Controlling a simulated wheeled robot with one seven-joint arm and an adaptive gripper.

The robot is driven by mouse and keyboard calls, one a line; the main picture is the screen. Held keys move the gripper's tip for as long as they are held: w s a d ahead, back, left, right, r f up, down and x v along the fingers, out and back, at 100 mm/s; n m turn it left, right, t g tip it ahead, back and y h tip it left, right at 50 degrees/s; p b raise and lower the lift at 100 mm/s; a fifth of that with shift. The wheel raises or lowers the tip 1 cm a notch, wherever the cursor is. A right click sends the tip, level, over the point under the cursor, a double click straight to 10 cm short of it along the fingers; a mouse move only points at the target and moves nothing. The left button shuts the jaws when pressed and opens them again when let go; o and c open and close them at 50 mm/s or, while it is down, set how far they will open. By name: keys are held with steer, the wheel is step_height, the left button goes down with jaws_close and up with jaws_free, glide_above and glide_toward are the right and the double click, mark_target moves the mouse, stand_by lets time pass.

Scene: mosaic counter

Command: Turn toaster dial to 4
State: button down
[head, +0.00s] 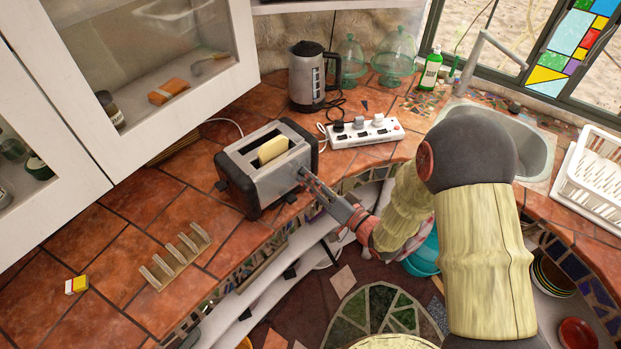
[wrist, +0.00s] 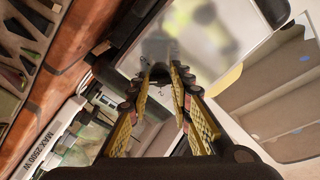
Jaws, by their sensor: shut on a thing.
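The silver and black toaster (head: 274,181) stands on the tiled counter with a slice of bread (head: 273,149) showing in its slot. My gripper (head: 304,173) reaches the toaster's silver front side near its right end. In the wrist view, my gripper (wrist: 160,80) has its fingertips close together against the shiny toaster face (wrist: 205,40). They are shut around a small dark knob (wrist: 159,71), which looks like the dial.
A white power strip (head: 366,132) lies behind and right of the toaster, with a kettle (head: 307,78) farther back. A toast rack (head: 176,258) and a small yellow and red box (head: 76,285) sit at the left front. Counter between rack and toaster is clear.

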stand_by(0.3)
steer(key=c, duration=1.6)
jaws_free()
steer(key=shift+d, duration=0.1)
steer(key=v, duration=1.2)
